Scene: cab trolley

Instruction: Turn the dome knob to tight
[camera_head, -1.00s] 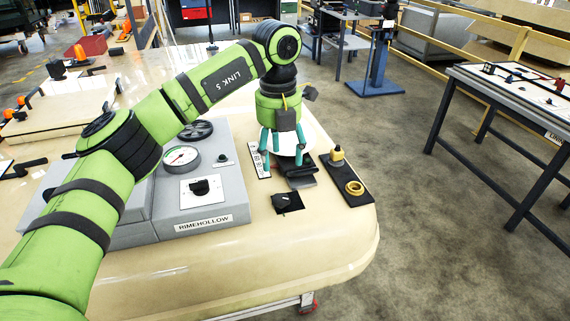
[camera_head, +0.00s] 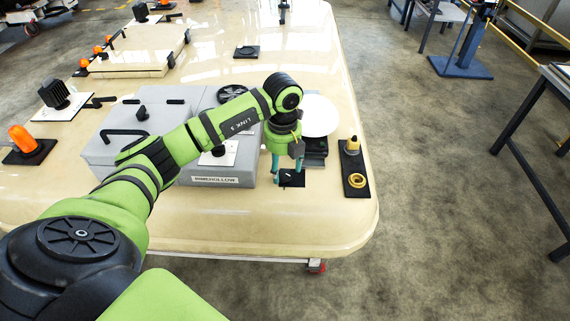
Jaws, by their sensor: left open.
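My left gripper (camera_head: 287,171) points down with its teal fingers apart, over a small black square plate with a dark knob (camera_head: 290,180) near the front of the cream table. The fingers stand on either side of the knob, which they partly hide. I cannot tell whether they touch it or which way it is turned. A white round dome (camera_head: 320,115) stands just behind the gripper, by a dark block (camera_head: 315,150). My right gripper is out of view.
The grey RIMEHOLLOW console (camera_head: 222,179) stands left of the gripper, partly under my arm. A black plate (camera_head: 356,168) with a yellow-topped post and a yellow ring lies to the right. The cream table's front edge (camera_head: 220,225) is clear.

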